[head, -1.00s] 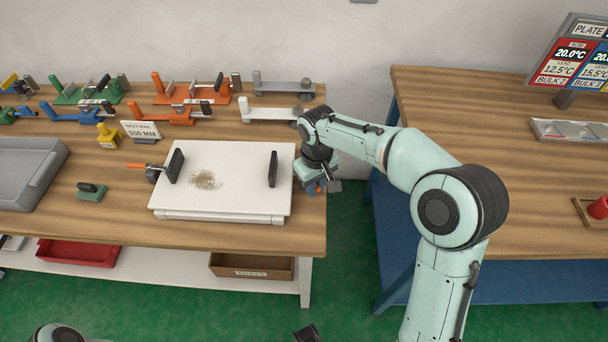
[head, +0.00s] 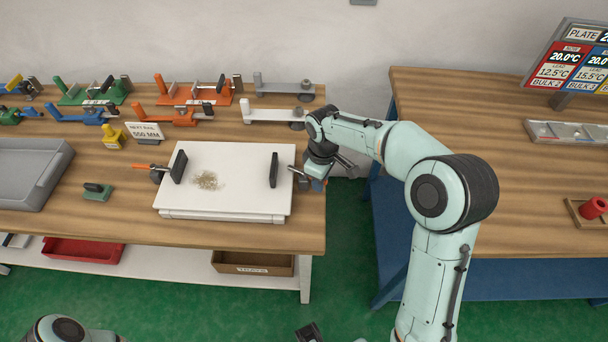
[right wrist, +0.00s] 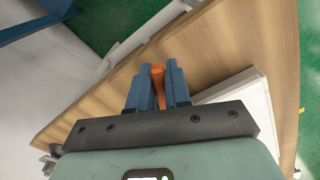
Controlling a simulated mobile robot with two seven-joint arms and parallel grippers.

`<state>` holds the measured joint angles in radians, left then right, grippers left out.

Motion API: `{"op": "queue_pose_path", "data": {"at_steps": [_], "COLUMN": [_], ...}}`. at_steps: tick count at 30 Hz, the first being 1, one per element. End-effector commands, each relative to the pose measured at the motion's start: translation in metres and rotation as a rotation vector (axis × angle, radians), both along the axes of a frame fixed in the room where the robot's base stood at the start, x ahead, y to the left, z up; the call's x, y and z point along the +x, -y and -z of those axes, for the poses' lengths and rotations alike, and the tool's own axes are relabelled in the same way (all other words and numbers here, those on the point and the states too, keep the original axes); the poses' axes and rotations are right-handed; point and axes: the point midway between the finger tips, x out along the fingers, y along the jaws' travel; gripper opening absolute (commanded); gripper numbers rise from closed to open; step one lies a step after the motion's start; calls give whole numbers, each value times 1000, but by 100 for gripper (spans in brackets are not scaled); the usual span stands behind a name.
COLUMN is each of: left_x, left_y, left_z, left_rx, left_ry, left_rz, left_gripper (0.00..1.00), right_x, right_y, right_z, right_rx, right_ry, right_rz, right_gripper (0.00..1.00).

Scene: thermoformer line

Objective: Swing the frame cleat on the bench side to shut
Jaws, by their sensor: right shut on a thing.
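The white frame (head: 232,203) lies on the wooden bench with a patch of pale grains on it. A black cleat pad (head: 273,170) stands at its right edge and another black pad (head: 178,166) at its left. The left cleat's orange handle (head: 141,166) points left, away from the frame. My right gripper (head: 319,184) is just right of the frame at the bench's right edge. In the right wrist view its blue fingers (right wrist: 158,90) are shut on an orange handle (right wrist: 157,76), beside the white frame edge (right wrist: 245,92). The right cleat's joint is largely hidden.
Several coloured clamps (head: 182,114) stand along the back of the bench, with a small sign (head: 146,131). A grey tray (head: 28,175) and a green block (head: 97,191) are to the left. A gap separates the bench from the blue-legged table (head: 480,160).

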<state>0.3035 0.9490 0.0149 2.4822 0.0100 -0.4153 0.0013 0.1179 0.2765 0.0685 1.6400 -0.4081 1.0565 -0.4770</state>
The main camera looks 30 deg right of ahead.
Motion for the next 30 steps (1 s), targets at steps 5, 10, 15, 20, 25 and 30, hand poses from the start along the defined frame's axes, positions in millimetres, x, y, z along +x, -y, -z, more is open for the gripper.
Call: {"op": "queue_pose_path", "data": {"at_steps": [5, 10, 15, 20, 25, 30], "left_x": [4, 4, 4, 9, 13, 12], "left_y": [0, 0, 0, 0, 0, 0], "left_z": [-12, -11, -12, -25, -33, -31], "left_rx": [-1, -1, -1, 1, 0, -1], "left_ry": [5, 5, 5, 11, 16, 14], "left_rz": [0, 0, 0, 0, 0, 0], "left_gripper": [47, 47, 47, 47, 47, 47], "right_x": [4, 5, 5, 10, 14, 14], "right_y": [5, 6, 6, 10, 13, 13], "right_z": [-2, -1, -1, -3, -2, -1], "right_rx": [-1, 0, 0, 1, 0, 0], "right_ry": [1, 4, 2, 0, 1, 3], "right_rz": [-130, -145, -155, -279, -404, -400], "right_gripper": [0, 0, 0, 0, 0, 0]}}
